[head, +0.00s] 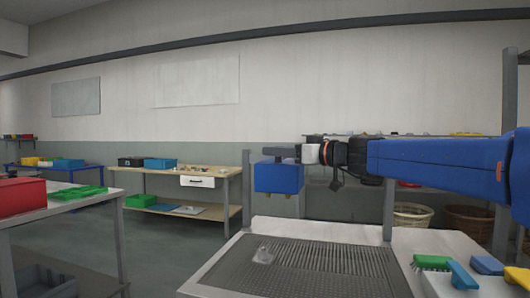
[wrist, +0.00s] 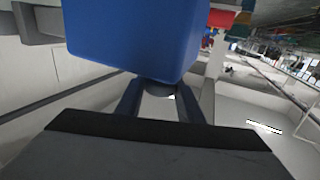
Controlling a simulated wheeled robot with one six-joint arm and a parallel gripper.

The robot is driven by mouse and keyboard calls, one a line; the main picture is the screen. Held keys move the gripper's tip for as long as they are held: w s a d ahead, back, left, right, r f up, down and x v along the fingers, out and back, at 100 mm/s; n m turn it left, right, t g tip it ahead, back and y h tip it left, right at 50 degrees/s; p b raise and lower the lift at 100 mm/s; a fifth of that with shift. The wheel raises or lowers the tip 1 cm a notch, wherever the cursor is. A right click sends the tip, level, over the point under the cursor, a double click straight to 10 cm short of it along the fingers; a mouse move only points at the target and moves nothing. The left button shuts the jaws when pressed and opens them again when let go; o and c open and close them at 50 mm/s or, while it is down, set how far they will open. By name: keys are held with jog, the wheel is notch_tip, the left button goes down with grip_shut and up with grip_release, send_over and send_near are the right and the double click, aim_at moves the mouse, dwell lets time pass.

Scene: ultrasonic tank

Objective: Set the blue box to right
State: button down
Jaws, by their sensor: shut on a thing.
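The blue box (head: 278,178) hangs from my gripper (head: 283,153) in the head view, in the air above and behind the far left of the tank's dark top. In the wrist view the blue box (wrist: 130,35) fills the upper middle, and my gripper's two fingers (wrist: 158,92) reach up to its near edge. The gripper is shut on the box. The part of the box between the fingertips is mostly hidden.
A dark ribbed surface (head: 310,268) in a pale frame lies in front, with a small clear object (head: 263,254) on it. Brushes and a blue block (head: 462,276) lie at its right. A wooden bench (head: 215,179) stands behind left; a red box (head: 22,196) sits on a left table.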

jog(key=s+d, duration=0.2)
jog(key=d, duration=0.8)
jog(key=s+d, duration=0.3)
jog(key=d, duration=0.8)
jog(key=shift+s+d, duration=0.15)
jog(key=shift+s, duration=0.15)
jog(key=c, duration=1.3)
grip_release()
jog(key=shift+d, duration=0.2)
jog(key=shift+o, duration=0.2)
jog(key=shift+s+d, duration=0.1)
jog(key=shift+s, duration=0.05)
jog(key=v, duration=1.7)
jog(key=shift+s, duration=0.15)
